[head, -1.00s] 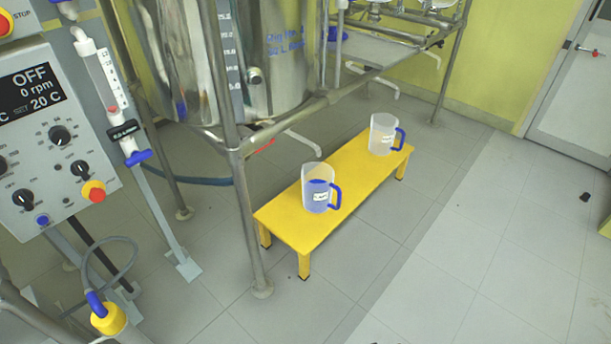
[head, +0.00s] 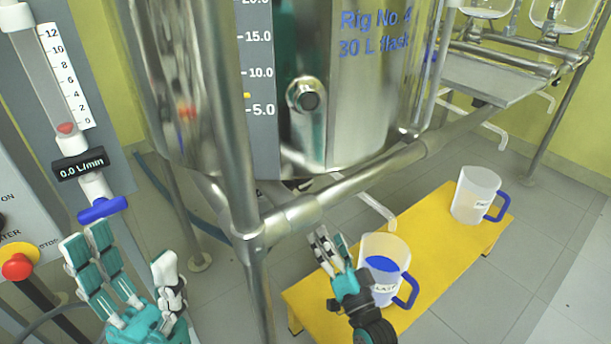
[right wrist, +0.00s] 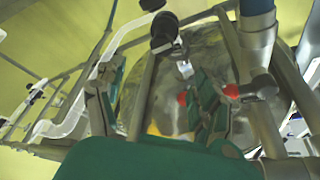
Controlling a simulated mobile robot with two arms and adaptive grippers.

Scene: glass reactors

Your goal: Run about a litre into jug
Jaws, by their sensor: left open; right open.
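The near jug (head: 396,250) is translucent, with a blue handle, a label and blue inside. It stands upright on the yellow bench (head: 432,275). A second jug (head: 473,203) stands at the bench's far end and looks empty. A pale bent outlet pipe (head: 372,203) ends above the bench, beside the near jug. My right gripper (head: 331,242) is open, under the reactor frame, left of the near jug and overlapping its edge in the picture. In the right wrist view its open fingers (right wrist: 155,100) point up at the vessel's underside (right wrist: 165,92); red-tipped parts show near one finger. My left gripper (head: 132,258) is open and empty below the flow meter.
The flow meter (head: 80,165) reads 0.0 L/min and has a blue knob (head: 102,209) below it. The steel-framed reactor (head: 345,90) fills the upper middle, with a frame post (head: 240,170) between my grippers. A red button (head: 17,267) is at the left.

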